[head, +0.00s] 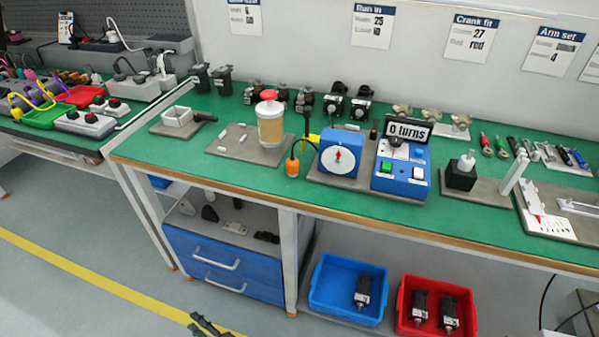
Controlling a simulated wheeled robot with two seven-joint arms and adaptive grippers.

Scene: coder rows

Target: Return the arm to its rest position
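My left gripper (199,322) shows as a small dark shape at the bottom edge of the head view, over the grey floor in front of the bench. Its two fingertips look parted, with nothing seen between them. Most of its body and my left arm are cut off by the frame edge. It is low and well clear of the green bench top (260,184). My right gripper does not show.
A blue drawer unit (215,262) stands under the bench. A blue bin (325,308) and a red bin (463,296) hold dark motors. The bench carries a dial box (340,153), a counter box (401,177) and a jar (270,122). Floor at left is free.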

